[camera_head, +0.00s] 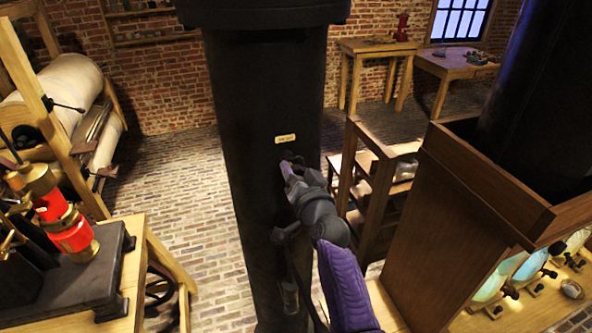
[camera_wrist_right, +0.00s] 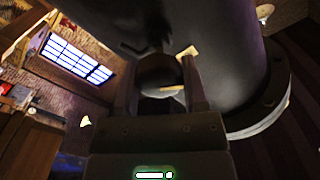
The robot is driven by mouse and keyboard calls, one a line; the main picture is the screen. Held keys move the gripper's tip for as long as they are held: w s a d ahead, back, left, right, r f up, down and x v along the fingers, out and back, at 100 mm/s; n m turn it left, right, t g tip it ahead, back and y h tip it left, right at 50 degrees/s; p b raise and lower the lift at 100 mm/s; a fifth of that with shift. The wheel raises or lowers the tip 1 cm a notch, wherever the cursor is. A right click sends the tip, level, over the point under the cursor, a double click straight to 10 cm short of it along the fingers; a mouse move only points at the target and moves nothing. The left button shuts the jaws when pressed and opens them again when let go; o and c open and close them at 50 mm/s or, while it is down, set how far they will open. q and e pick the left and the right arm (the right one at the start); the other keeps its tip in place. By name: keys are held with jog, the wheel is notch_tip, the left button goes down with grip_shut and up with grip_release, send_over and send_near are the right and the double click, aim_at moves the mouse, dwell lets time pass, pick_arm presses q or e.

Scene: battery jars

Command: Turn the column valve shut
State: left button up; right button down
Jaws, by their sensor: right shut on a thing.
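The black column (camera_head: 262,90) stands upright in the middle of the head view, with a small yellow label plate (camera_head: 285,138) on its front. Just below the plate is the dark valve (camera_head: 287,156), mostly hidden by my right gripper (camera_head: 289,168). In the right wrist view the valve's dark rounded part (camera_wrist_right: 157,72) sits between the two fingers of my right gripper (camera_wrist_right: 160,90), which is shut on it. The column's curved side (camera_wrist_right: 222,45) fills the view behind it. The valve's turn angle cannot be read. My left gripper is not in view.
A wooden cabinet (camera_head: 470,190) stands close on the right, beside my right arm. A bench (camera_head: 130,275) with red-and-brass apparatus (camera_head: 62,225) is at the left. Glass jars (camera_head: 492,285) stand at lower right. Brick floor (camera_head: 190,200) is open left of the column.

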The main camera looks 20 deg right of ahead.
jog(key=m, duration=0.5)
jog(key=shift+f+m, duration=0.1)
jog(key=shift+m, duration=0.2)
jog(key=m, duration=0.5)
jog(key=shift+d+f+m+p, duration=0.1)
jog(key=shift+m+p, duration=0.2)
jog(key=shift+p, duration=0.05)
jog(key=shift+m, duration=0.3)
jog(key=shift+c, duration=0.7)
grip_release()
